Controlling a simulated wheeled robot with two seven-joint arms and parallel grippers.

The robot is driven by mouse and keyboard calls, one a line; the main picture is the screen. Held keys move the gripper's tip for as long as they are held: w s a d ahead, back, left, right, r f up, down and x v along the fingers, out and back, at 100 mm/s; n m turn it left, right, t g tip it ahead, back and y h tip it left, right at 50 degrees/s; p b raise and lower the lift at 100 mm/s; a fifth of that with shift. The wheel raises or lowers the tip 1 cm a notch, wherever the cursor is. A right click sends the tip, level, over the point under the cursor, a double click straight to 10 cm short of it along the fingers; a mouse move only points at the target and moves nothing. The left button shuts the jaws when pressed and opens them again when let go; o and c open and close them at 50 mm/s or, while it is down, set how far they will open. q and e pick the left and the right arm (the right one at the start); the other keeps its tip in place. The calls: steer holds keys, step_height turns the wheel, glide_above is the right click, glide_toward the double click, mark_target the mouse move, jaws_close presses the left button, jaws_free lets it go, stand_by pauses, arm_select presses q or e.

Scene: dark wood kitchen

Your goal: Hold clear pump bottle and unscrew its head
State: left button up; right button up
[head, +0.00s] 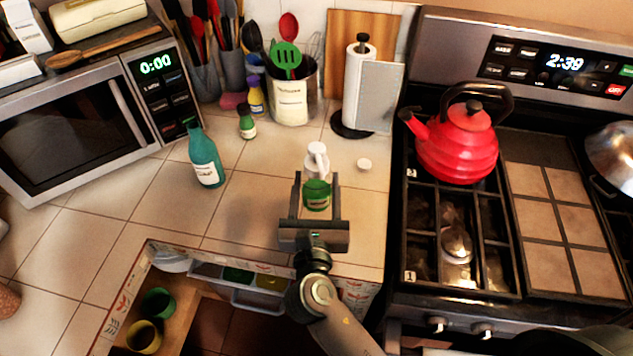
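The pump bottle (317,195) stands upright on the tiled counter. It has a white pump head (317,155) and a green body with a label. The arm from the lower right carries my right gripper (317,185). Its two fingers are apart, one on each side of the bottle, and narrow gaps seem to show between fingers and body. The bottle's lower part is hidden by the gripper's palm. The head is on the bottle. My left gripper is not in view.
A teal bottle (204,158) and a small green bottle (247,125) stand to the left. A paper towel holder (358,90) and utensil crock (291,98) are behind. The stove with a red kettle (457,145) is further right. An open drawer (130,285) is below.

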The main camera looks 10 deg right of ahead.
mark_target(316, 197)
steer(key=shift+f+b, duration=1.1)
steer(key=shift+f, duration=0.95)
stand_by(0.5)
